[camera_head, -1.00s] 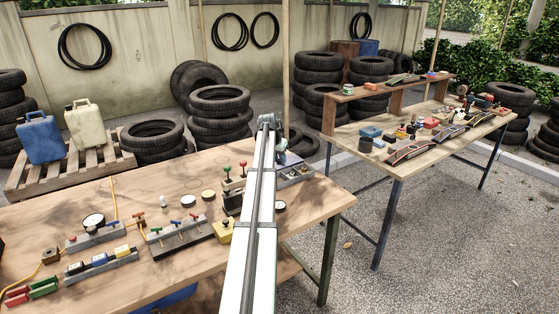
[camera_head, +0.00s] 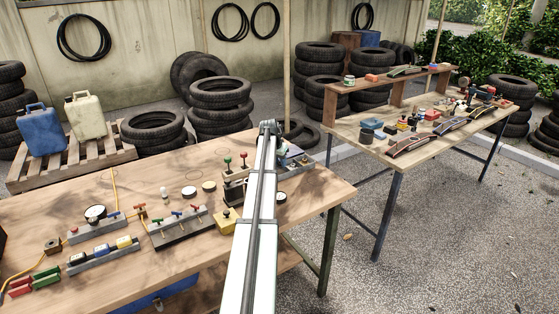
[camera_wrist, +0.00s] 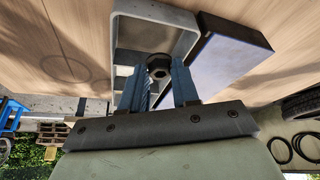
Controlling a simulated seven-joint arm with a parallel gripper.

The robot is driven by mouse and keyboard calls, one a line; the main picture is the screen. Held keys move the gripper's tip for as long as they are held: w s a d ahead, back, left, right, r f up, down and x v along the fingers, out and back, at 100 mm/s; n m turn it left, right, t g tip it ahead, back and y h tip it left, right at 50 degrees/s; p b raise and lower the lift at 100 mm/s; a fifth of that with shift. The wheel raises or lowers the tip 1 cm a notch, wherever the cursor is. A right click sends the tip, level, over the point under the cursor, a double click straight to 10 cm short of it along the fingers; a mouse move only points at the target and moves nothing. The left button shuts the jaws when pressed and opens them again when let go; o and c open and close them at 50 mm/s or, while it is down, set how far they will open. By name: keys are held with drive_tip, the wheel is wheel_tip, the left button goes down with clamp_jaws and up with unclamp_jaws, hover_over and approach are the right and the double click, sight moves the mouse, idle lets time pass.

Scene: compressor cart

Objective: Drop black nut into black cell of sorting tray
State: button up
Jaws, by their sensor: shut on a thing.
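In the wrist view the black nut (camera_wrist: 158,66) is between the tips of my gripper (camera_wrist: 160,73), whose two blue fingers are shut on it. The grey sorting tray (camera_wrist: 121,32) lies beyond the fingertips, and the nut overlaps its opening in the picture. Its height above the tray is hard to tell. The nut and fingers hide part of the cells, and I cannot pick out a black cell. In the head view the grey tray (camera_head: 302,163) shows partly at the workbench's far right end, behind my arm. My gripper is hidden there.
A dark-edged box with a pale bluish face (camera_wrist: 222,55) stands right beside the tray in the wrist view. On the workbench (camera_head: 115,192), a yellow block (camera_head: 225,221), red and green knobs (camera_head: 243,156) and a valve block (camera_head: 180,228) stand left of my arm.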

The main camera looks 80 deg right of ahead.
drive_tip(key=o, duration=1.1)
drive_tip(key=v, duration=1.4)
drive_tip(key=shift+f, duration=0.1)
